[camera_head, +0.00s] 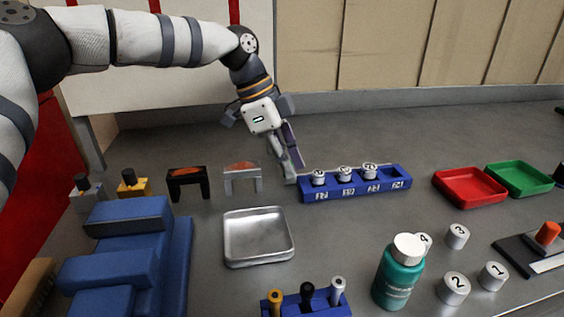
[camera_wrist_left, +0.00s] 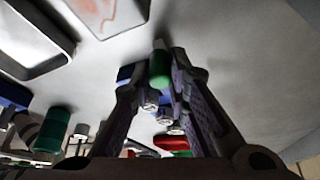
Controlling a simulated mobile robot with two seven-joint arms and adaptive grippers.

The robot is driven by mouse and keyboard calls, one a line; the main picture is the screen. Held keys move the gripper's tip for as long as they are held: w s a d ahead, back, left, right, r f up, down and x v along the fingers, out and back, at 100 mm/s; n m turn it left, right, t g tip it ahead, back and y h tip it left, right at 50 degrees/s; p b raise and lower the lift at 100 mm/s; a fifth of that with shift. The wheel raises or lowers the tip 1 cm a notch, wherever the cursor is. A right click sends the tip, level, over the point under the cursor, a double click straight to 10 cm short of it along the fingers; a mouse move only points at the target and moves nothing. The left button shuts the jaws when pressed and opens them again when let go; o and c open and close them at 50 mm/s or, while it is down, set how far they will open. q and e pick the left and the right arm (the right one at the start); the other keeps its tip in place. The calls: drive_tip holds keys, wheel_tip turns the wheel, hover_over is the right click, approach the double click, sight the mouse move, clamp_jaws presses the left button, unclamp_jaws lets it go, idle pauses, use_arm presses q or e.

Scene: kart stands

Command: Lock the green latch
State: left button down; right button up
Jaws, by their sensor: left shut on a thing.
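My left gripper (camera_head: 292,172) reaches down from the upper left to the table, just beside the left end of a blue numbered rack (camera_head: 409,178). In the left wrist view its fingers (camera_wrist_left: 165,78) are closed around a small green rounded piece (camera_wrist_left: 160,68), which I take to be the green latch's handle. A pale grey part shows at its tip. In the head view the fingers hide the green piece, and I cannot tell the latch's position. My right gripper is not in view.
The rack holds several white numbered pegs. Red (camera_head: 470,201) and green (camera_head: 537,190) trays are right. A teal bottle (camera_head: 398,278) stands in front. The table behind the rack is clear.

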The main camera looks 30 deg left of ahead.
use_arm(q)
drive_tip(key=shift+d, duration=0.1)
drive_tip(key=c, duration=1.5)
unclamp_jaws()
drive_tip(key=shift+w+d, duration=0.1)
drive_tip(key=shift+w, duration=0.05)
drive_tip(key=shift+c, duration=0.2)
drive_tip(key=v, duration=1.2)
